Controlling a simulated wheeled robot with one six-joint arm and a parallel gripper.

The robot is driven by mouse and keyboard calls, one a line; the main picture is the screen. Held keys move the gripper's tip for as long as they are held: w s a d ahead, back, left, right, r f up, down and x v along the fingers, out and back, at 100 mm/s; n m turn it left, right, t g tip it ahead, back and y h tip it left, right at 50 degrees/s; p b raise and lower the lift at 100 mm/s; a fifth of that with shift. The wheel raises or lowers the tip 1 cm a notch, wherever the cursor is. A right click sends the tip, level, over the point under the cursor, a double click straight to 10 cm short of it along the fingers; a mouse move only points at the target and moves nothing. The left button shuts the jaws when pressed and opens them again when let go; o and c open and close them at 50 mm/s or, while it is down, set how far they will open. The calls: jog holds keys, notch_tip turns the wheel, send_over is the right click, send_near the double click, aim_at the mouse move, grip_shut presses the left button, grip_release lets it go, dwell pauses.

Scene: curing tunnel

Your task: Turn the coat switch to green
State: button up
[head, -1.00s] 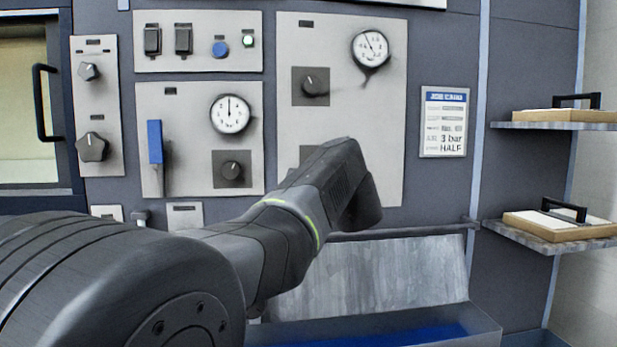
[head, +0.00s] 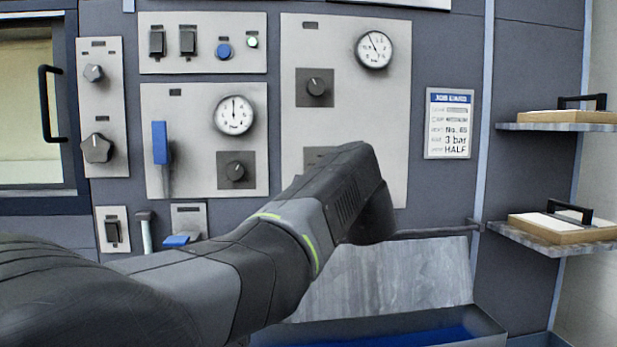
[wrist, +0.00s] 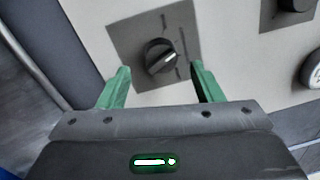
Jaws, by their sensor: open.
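In the wrist view a black rotary switch (wrist: 161,56) with a pale pointer mark sits on a dark square plate (wrist: 128,40). The pointer leans toward the right of the picture. Small marks on the plate are too blurred to read, and no green mark shows. My gripper (wrist: 158,72) is open, with one green finger on each side of the switch toward its near side; I cannot tell whether either touches it. In the head view my arm hides the gripper. A dark plate (head: 318,155) shows partly behind the arm, low on the right panel; I cannot read its label.
Above that plate are another knob (head: 315,87) and a round gauge (head: 374,49). The left panels hold several switches, a blue lever (head: 160,143) and a second gauge (head: 235,115). A job card (head: 449,124) hangs right. Shelves (head: 550,236) carry trays. A metal chute (head: 390,277) lies below.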

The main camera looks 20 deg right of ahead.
jog(key=v, duration=1)
jog(key=shift+w, duration=0.1)
jog(key=f+x, duration=0.1)
jog(key=x, duration=1.2)
jog(key=shift+w+r, duration=0.35)
jog(key=shift+r, duration=0.2)
jog(key=shift+d, duration=0.1)
